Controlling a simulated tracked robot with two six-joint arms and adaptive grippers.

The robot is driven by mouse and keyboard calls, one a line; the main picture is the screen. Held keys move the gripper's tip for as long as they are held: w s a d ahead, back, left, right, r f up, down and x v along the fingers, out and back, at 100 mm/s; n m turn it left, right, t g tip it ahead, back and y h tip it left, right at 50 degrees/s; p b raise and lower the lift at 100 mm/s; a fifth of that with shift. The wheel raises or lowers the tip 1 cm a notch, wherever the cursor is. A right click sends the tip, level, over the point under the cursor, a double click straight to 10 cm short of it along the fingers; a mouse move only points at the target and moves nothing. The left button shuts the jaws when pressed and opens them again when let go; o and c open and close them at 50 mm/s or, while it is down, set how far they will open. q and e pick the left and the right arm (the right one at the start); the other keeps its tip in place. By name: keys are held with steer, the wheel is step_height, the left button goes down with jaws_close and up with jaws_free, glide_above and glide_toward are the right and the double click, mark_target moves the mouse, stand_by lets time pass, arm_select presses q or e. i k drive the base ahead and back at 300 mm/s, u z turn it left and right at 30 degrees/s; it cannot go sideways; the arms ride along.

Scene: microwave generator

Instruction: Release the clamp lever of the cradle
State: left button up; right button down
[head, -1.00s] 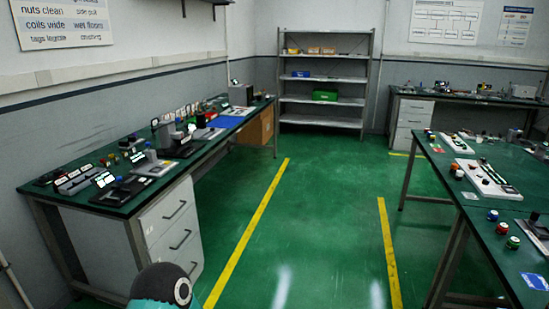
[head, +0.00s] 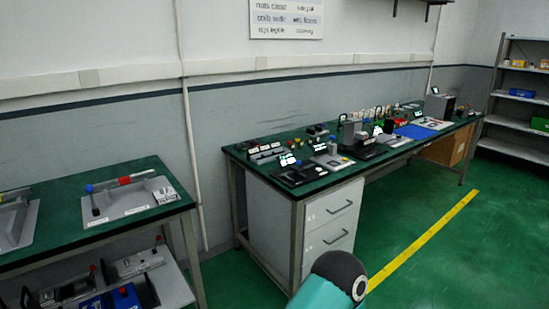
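On the left bench stands a grey fixture (head: 133,205) that looks like a cradle. A bar with a red middle part (head: 132,180) lies across its back. A dark upright lever with a blue knob (head: 89,188) stands at its left side. A second grey fixture (head: 18,222) of similar kind is cut off by the left edge. I cannot tell which one is the task's cradle, or how its clamp sits. Neither of my grippers is in view; only a teal and dark part of my own arm shows at the bottom.
The left bench (head: 55,257) has a lower shelf (head: 178,290) with several devices. A gap separates it from a longer bench (head: 305,183) crowded with instruments, with white drawers (head: 330,222) below. Green floor (head: 440,250) with a yellow line (head: 425,240) is open at right.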

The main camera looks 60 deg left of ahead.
mark_target(88, 189)
steer(key=z, duration=0.45)
steer(key=i, duration=0.2)
steer(key=u, duration=2.7)
steer(key=i, duration=0.15)
steer(key=u, duration=1.4)
steer(key=k, duration=0.65)
steer(key=u, duration=0.35)
steer(key=i, duration=1.7)
steer(key=z, duration=0.3)
